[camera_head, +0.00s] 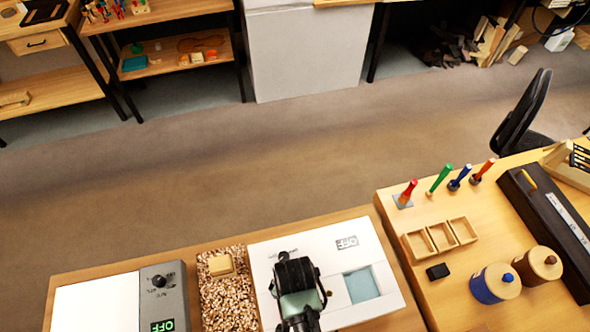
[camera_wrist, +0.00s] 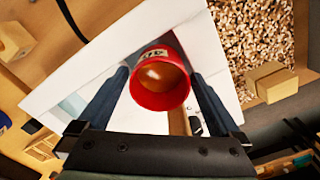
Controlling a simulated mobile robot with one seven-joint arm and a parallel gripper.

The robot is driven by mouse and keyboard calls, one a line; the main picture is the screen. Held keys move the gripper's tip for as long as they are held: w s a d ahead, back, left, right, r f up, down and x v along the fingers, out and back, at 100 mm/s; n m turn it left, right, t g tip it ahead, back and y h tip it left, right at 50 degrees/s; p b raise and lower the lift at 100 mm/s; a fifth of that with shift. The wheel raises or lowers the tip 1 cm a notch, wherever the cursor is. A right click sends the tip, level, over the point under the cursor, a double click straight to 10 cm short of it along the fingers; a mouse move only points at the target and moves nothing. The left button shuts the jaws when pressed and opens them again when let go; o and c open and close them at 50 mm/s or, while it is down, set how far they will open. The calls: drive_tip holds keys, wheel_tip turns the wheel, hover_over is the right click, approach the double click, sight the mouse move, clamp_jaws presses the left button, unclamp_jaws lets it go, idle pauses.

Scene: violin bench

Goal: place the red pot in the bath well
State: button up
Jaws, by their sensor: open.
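The red pot (camera_wrist: 160,98) shows in the wrist view, its mouth facing the camera and amber-brown inside. It lies between the two spread fingers of my gripper (camera_wrist: 158,76); I cannot tell whether they touch it. The white bath unit (camera_head: 265,258) lies under my gripper (camera_head: 300,300) in the head view, and its white top (camera_wrist: 90,72) surrounds the pot in the wrist view. The bath well (camera_head: 361,285) is a pale blue square to the right of my gripper. The pot is hidden in the head view.
A tray of wood chips (camera_head: 222,300) with a wooden block (camera_head: 221,265) stands left of the bath unit. A grey-and-white unit (camera_head: 100,305) is further left. On the right bench are wooden boxes (camera_head: 441,237), a blue pot (camera_head: 494,284) and a brown pot (camera_head: 538,265).

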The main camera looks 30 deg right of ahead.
wheel_tip(320, 180, up, 12)
drive_tip(key=w+r+n+t+h, duration=0.25)
drive_tip(key=w+r+t, duration=0.65)
drive_tip(key=w+r, duration=0.9)
drive_tip(key=w+a+r+n+t, duration=0.1)
drive_tip(key=w+r+n+t, duration=0.15)
drive_tip(key=r, duration=0.55)
drive_tip(key=w+a+r+n+t, duration=0.1)
drive_tip(key=w+a+r+t, duration=0.15)
drive_tip(key=r, duration=0.55)
drive_tip(key=s+a+r+n+t, duration=0.1)
drive_tip(key=s+r+t, duration=0.3)
drive_tip(key=r, duration=0.6)
drive_tip(key=s+a+r+n+t+y, duration=0.1)
drive_tip(key=s+a+r+n+t, duration=0.1)
drive_tip(key=r, duration=0.9)
drive_tip(key=s+a+r+n+t+y, duration=0.1)
drive_tip(key=s+a+r+t, duration=0.2)
drive_tip(key=s+r+t, duration=0.3)
wheel_tip(320, 180, up, 5)
drive_tip(key=shift+f+t, duration=0.1)
drive_tip(key=shift+t, duration=0.6)
drive_tip(key=shift+y, duration=0.25)
wheel_tip(320, 180, down, 4)
drive_tip(key=b, duration=0.4)
drive_tip(key=shift+f, duration=0.15)
